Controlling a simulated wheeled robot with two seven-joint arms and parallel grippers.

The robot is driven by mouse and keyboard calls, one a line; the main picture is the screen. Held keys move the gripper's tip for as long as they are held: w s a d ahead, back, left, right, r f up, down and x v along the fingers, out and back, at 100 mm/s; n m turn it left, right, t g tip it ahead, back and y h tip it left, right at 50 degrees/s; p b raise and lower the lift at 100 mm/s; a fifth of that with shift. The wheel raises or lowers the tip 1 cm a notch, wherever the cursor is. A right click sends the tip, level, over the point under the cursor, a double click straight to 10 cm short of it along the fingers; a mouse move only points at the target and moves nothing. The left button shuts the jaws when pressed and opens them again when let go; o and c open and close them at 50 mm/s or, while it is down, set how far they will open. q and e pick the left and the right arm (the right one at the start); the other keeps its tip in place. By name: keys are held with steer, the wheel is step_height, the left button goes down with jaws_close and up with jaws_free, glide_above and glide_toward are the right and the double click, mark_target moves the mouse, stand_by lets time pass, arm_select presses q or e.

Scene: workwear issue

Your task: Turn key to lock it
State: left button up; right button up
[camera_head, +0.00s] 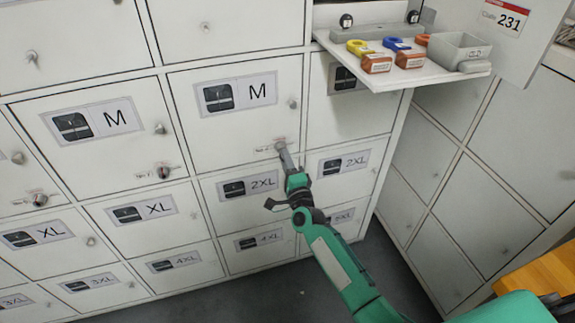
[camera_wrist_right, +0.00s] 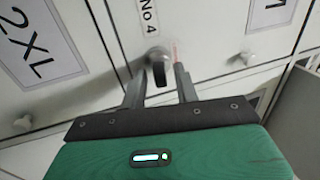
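The key (camera_wrist_right: 160,74) is a dark grip standing out from a silver lock (camera_wrist_right: 153,56) beside a "No 4" label, in the right wrist view. In the head view this lock is at the bottom right of the centre M locker door (camera_head: 235,115), mostly hidden by my right gripper (camera_head: 284,156). In the wrist view my right gripper (camera_wrist_right: 161,76) has its two fingers apart, one on each side of the key. A gap shows between the right-hand finger and the key. My left gripper is not in view.
Neighbouring doors carry knobs and locks, such as the lock (camera_head: 163,172) on the left M door. A white shelf (camera_head: 412,72) at upper right holds coloured key tags (camera_head: 376,62) and a grey bin (camera_head: 457,50). Dark floor (camera_head: 300,295) lies below.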

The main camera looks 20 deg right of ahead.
jaws_close()
steer(key=shift+w+r, duration=0.1)
steer(key=shift+r, duration=0.05)
stand_by(0.4)
steer(key=shift+r, duration=0.1)
steer(key=n, duration=0.2)
steer(key=n+y+p, duration=0.1)
steer(key=n, duration=0.1)
steer(key=n+y, duration=0.1)
steer(key=n, duration=0.1)
steer(key=shift+w+d+r, duration=0.15)
steer(key=shift+d+r, duration=0.05)
steer(key=shift+d, duration=0.05)
